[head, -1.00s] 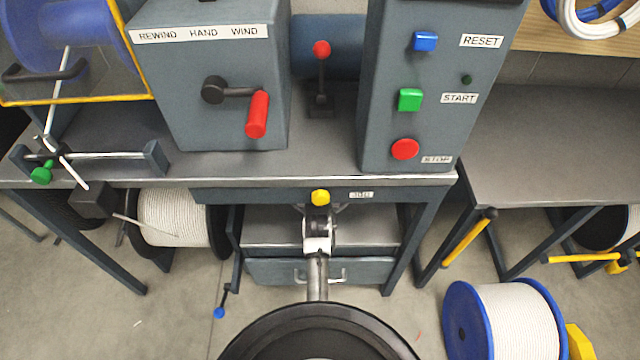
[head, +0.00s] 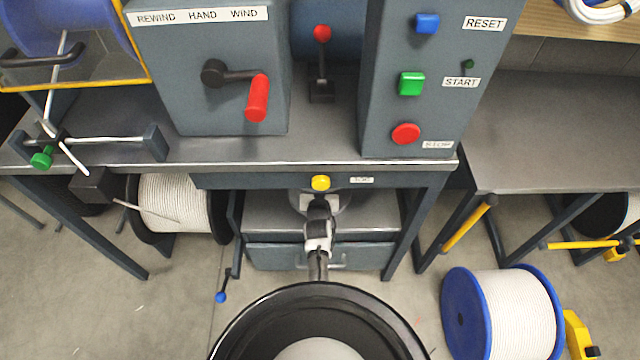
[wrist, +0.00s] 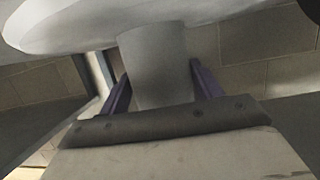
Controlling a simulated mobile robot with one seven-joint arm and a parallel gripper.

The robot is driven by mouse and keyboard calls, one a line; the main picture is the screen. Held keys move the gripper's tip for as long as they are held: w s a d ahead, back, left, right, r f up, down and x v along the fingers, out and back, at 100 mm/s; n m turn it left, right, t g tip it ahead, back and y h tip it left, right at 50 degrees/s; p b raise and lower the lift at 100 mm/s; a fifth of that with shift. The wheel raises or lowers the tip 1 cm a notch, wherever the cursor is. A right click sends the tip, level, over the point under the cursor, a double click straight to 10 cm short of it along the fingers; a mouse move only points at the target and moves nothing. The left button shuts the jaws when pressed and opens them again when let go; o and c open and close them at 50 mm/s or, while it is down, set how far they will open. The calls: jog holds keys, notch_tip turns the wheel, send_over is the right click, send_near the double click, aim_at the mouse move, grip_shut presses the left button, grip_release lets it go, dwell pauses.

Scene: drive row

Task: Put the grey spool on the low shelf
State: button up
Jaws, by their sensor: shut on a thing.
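In the wrist view the grey spool (wrist: 152,50) fills the space between the two purple fingers of my gripper (wrist: 160,76). The fingers are shut on its core, and its pale round flange spreads across the top of that view. In the head view my arm reaches under the bench; a bit of grey round shape, seemingly the spool (head: 299,202), shows behind my wrist, which hides most of it and the fingers. The low shelf (head: 268,218) is a bare grey surface under the bench. I cannot tell whether the spool touches it.
The bench top (head: 300,150) edge overhangs the shelf, with a yellow knob (head: 320,183) on its front. Bench legs flank the shelf. A drawer (head: 280,256) is below. A white-wound spool (head: 175,203) stands left; a blue-flanged spool (head: 512,312) stands on the floor right.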

jog(key=shift+f, duration=0.15)
jog(key=o, duration=1.4)
jog(key=shift+o, duration=0.2)
jog(key=shift+s+r, duration=0.2)
jog(key=shift+r, duration=0.1)
jog(key=p+v, duration=0.8)
jog(key=v, duration=0.3)
jog(key=shift+s, duration=0.35)
